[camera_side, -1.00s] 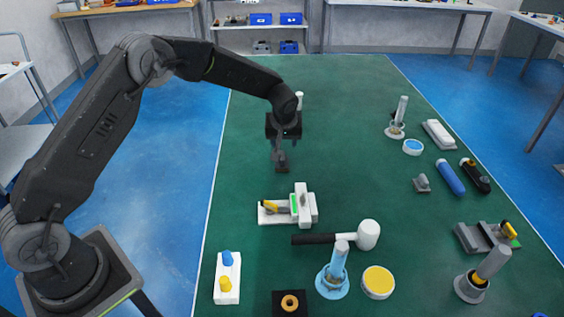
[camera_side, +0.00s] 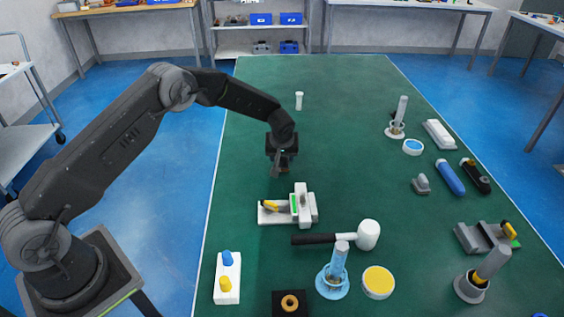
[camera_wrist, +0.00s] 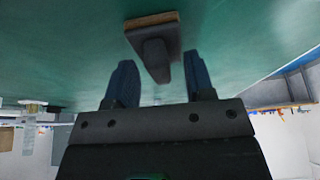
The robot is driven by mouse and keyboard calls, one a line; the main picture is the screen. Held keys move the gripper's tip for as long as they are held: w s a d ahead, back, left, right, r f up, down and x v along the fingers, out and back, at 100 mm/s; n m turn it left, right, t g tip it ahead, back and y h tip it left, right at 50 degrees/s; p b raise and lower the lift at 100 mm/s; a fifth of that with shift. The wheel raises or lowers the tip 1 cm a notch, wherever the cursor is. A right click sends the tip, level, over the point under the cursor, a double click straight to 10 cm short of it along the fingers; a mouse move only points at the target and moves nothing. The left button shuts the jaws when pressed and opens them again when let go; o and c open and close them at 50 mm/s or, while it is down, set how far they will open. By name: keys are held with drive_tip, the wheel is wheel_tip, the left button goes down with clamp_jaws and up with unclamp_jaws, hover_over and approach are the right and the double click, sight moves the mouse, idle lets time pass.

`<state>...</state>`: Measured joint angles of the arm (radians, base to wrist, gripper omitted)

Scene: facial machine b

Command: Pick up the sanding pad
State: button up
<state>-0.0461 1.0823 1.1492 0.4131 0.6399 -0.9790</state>
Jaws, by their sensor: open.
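The sanding pad (camera_wrist: 153,45) has a dark grey handle on a flat base with a brown edge. It sits on the green table top (camera_wrist: 60,60), its handle pointing toward the gap between my fingers. My gripper (camera_wrist: 160,80) is open, with one finger on each side of the handle's end and nothing held. In the side view my gripper (camera_side: 282,158) is low over the pad, which shows only as a dark patch (camera_side: 283,169) mostly hidden by it. I cannot tell whether the fingers touch the handle.
A white-and-grey fixture (camera_side: 303,206) stands just in front of my gripper, with a mallet (camera_side: 368,235) beyond it. A white cylinder (camera_side: 299,101) stands behind. A small grey knobbed piece (camera_side: 421,184) lies to the right. The table left and behind is mostly clear.

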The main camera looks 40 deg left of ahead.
drive_tip(key=shift+c, duration=0.5)
clamp_jaws()
drive_tip(key=shift+r, duration=0.5)
drive_tip(key=r, duration=0.3)
drive_tip(key=shift+s+a+r, duration=0.25)
drive_tip(key=shift+a+r, duration=0.15)
drive_tip(key=s+a+r, duration=0.6)
drive_tip(key=a, duration=0.3)
drive_tip(key=shift+r, duration=0.1)
